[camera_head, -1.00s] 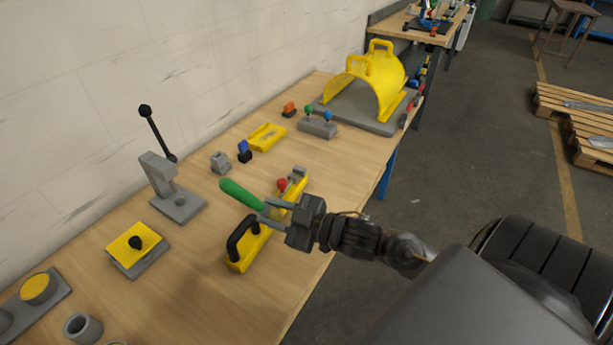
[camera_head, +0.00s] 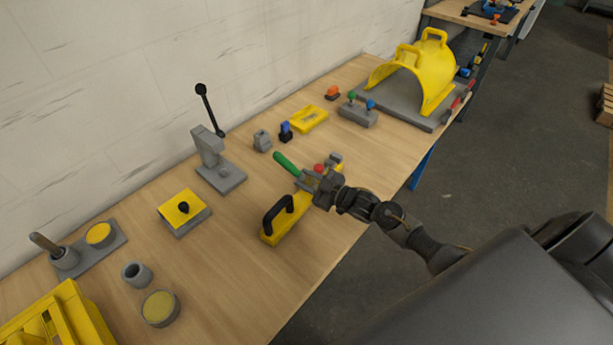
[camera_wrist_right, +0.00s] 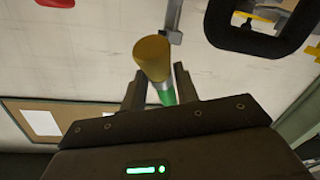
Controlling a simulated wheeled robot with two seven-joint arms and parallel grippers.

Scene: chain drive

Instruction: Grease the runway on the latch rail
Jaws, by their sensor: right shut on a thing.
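The latch rail (camera_head: 270,238) is a long yellow bar on the bench with a black loop handle (camera_head: 277,212) at its near end and a red knob (camera_head: 319,168) toward its far end. My right gripper (camera_head: 309,181) is over the rail, between handle and knob. It is shut on a green-handled tool (camera_head: 287,164), held tilted. In the right wrist view, the tool's tan end (camera_wrist_right: 152,58) shows between the fingers, with the black handle at the top right. The arm hides part of the rail, and contact between tool and rail cannot be told. My left gripper is out of view.
A grey lever press (camera_head: 218,172) and a yellow-topped block (camera_head: 184,211) stand to the left. Small parts, a yellow tray (camera_head: 308,118) and a yellow arched cover (camera_head: 412,75) lie farther back. Cups and a yellow crate (camera_head: 60,318) are at the front left.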

